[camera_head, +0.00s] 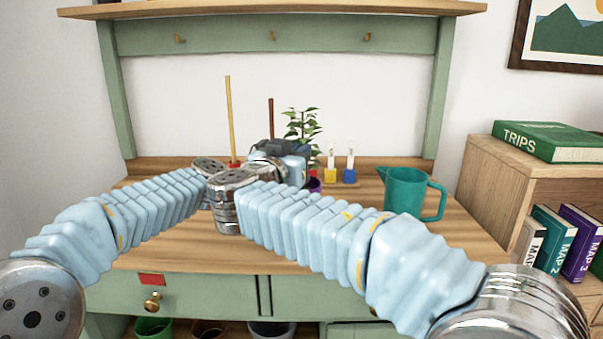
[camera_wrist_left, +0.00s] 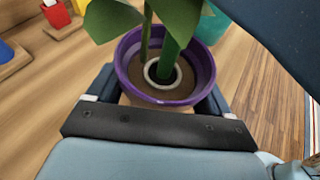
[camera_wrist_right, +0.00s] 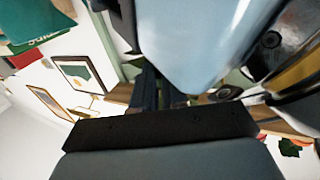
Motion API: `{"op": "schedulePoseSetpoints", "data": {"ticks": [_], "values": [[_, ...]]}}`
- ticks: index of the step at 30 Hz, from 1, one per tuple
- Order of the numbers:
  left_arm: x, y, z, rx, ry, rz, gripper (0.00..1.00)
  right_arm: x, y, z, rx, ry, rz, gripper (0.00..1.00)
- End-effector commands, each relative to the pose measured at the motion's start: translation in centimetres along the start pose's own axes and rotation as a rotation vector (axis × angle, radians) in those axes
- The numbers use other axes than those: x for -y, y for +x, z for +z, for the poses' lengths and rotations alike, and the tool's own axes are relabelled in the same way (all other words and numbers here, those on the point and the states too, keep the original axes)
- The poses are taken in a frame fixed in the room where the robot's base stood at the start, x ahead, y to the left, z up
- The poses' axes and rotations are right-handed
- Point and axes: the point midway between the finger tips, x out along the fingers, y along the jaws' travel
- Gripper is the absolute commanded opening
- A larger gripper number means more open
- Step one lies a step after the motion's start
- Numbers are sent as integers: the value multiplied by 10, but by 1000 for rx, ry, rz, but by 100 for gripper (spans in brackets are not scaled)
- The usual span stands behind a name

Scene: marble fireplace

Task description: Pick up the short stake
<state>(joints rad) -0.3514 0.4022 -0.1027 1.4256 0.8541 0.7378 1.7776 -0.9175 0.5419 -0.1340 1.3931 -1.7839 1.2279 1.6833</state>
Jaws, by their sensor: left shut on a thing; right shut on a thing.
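The short stake (camera_head: 271,112) is a thin dark brown rod standing upright. A taller yellow stake (camera_head: 228,115) stands to its left. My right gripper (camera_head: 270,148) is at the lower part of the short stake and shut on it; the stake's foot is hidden. In the right wrist view the fingers (camera_wrist_right: 158,92) are close together, and the stake between them is hard to make out. My left gripper (camera_wrist_left: 160,95) is shut on the purple pot (camera_wrist_left: 133,48) of a leafy plant (camera_head: 303,124). It is mostly hidden in the head view.
A teal jug (camera_head: 404,191) stands on the right of the wooden worktop (camera_head: 455,232). A shelf with hooks (camera_head: 272,36) spans above. My forearms cross close together over the worktop.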

Motion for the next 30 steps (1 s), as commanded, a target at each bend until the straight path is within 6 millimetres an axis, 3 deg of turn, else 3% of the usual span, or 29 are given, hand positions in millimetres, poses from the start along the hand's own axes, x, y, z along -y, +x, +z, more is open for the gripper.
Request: {"op": "schedulePoseSetpoints", "data": {"ticks": [7, 18, 23, 30], "values": [[0, 0, 0, 0, 0, 0, 39, 0, 0, -17, -2, 5, 0, 0], [0, 0, 0, 0, 0, 0, 39, 0, 0, -96, -2, 4, 1, 0], [0, 0, 0, 0, 0, 0, 39, 0, 0, -119, -1, 3, 1, 0], [0, 0, 0, 0, 0, 0, 39, 1, -49, -121, -1, -1, -5, 0]]}}
